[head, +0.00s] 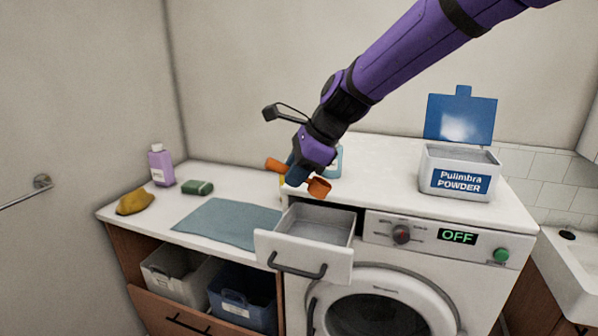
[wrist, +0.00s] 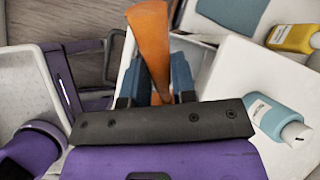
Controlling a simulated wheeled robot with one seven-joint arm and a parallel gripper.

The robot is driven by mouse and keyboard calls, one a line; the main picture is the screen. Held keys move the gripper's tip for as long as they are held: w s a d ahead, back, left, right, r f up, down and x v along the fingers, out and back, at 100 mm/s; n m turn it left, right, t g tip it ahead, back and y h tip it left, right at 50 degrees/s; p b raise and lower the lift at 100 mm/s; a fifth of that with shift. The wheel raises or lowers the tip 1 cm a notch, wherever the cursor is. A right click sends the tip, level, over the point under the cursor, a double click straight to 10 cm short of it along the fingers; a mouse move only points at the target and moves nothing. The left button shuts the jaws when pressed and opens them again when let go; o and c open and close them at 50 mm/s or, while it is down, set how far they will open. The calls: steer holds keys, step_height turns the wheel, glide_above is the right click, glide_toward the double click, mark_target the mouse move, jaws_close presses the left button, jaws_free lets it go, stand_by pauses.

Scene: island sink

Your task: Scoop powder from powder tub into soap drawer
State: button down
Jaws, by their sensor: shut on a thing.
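My gripper (head: 298,178) is shut on an orange scoop (head: 319,187), above the back of the open soap drawer (head: 290,254) near the washer's top front edge. The scoop's handle sticks out left of the fingers and its bowl sits to the right. In the wrist view, an orange part of the scoop (wrist: 150,40) rises between the fingers (wrist: 154,85). I cannot tell whether the bowl holds powder. The drawer's visible floor looks bare grey. The white powder tub (head: 458,175) stands on the washer's right side with its blue lid (head: 460,118) raised; greyish powder shows inside.
A light blue bottle (wrist: 278,118) stands close behind my gripper, and a yellow bottle (wrist: 292,38) is near it. A blue cloth (head: 228,222), green sponge (head: 197,187), yellow cloth (head: 135,202) and purple bottle (head: 161,165) are on the left counter. The washer top between gripper and tub is clear.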

steer(key=shift+s+a+t+h, duration=0.15)
steer(key=shift+a+h, duration=0.35)
steer(key=shift+h, duration=0.45)
steer(key=shift+a+t+h, duration=0.2)
steer(key=shift+a+h, duration=0.25)
steer(key=shift+h, duration=0.45)
steer(key=shift+s+a+t+h, duration=0.15)
steer(key=shift+a+h, duration=0.35)
steer(key=shift+h, duration=0.45)
steer(key=shift+w, duration=0.1)
steer(key=shift+n, duration=0.3)
